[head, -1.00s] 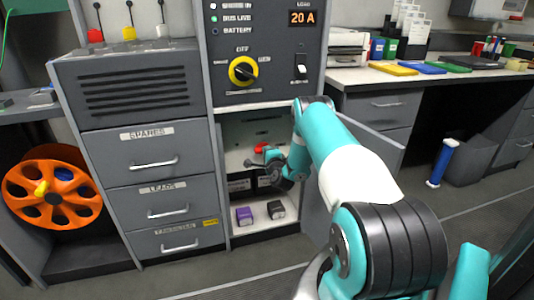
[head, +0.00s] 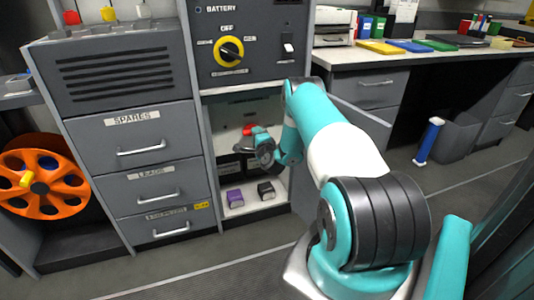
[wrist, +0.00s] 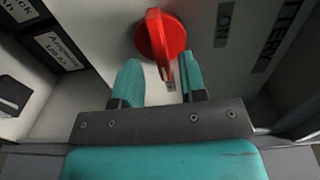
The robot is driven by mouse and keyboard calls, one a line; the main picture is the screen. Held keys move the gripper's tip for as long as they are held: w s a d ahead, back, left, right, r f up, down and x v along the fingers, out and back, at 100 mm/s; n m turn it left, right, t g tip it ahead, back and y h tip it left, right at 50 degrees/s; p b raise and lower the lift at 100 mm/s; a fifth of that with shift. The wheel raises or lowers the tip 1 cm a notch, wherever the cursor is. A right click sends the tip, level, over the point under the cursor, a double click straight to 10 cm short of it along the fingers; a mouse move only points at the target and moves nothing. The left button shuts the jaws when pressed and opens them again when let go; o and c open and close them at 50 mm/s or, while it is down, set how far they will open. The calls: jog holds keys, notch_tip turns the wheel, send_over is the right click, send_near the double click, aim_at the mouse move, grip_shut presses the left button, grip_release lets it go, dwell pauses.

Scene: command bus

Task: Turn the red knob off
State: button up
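The red knob (wrist: 160,35) is on a pale panel inside an open cabinet bay. In the wrist view its lever points down toward my gripper, with its tip close to the gap between the fingers. The word ON is on the panel to its right. In the head view the knob (head: 248,129) shows just above my gripper (head: 262,146). In the wrist view my gripper (wrist: 161,84) is open, its two teal fingers apart on either side of the lever tip. I cannot tell whether either finger touches it.
A purple block (head: 235,198) and a black block (head: 266,190) sit on the bay floor. An open door (head: 358,122) stands right of the bay. A yellow-and-black rotary switch (head: 229,50) is above. Drawers (head: 140,148) and an orange reel (head: 42,183) are to the left.

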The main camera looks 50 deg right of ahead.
jog(key=p+v, duration=1.6)
jog(key=p, duration=0.7)
jog(key=shift+p, duration=0.35)
